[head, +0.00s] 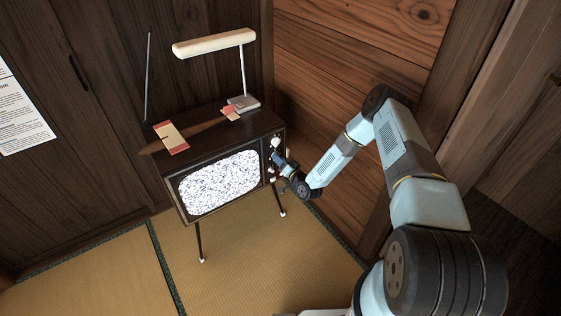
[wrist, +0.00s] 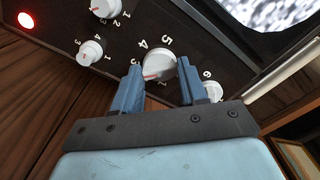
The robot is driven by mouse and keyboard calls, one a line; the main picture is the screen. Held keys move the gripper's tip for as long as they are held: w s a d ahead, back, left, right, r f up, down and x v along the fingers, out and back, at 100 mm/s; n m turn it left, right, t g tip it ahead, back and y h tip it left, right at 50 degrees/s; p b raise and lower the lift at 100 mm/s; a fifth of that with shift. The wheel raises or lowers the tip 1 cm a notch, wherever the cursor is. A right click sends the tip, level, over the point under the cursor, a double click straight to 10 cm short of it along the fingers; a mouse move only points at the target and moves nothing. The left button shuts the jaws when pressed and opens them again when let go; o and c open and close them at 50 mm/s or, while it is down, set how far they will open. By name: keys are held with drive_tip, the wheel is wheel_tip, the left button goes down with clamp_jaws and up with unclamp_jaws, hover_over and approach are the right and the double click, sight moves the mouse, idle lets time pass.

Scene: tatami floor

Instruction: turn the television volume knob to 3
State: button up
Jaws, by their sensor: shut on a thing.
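The television (head: 222,136) stands on thin legs, with static on its screen (head: 219,182). Its control panel is on the right of the screen, partly hidden by my gripper (head: 280,160) in the head view. In the wrist view my gripper (wrist: 160,68) is shut on a white knob (wrist: 159,64), with one blue finger on each side. A red mark on this knob points toward the lower left. Numbers including 4 and 5 are printed around it. No label shows that names it as the volume knob.
Other white knobs are close by: one at upper left (wrist: 104,7), a small one at left (wrist: 90,52) and one at right (wrist: 213,91). A red light (wrist: 26,19) glows. A lamp (head: 214,44) stands on the television. A wooden wall is close on the right.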

drive_tip(key=shift+s+d+f+m, duration=0.1)
drive_tip(key=shift+f+m, duration=0.1)
drive_tip(key=shift+m, duration=1)
drive_tip(key=o, duration=1.1)
drive_tip(key=shift+r, duration=0.1)
drive_tip(key=shift+c, duration=0.2)
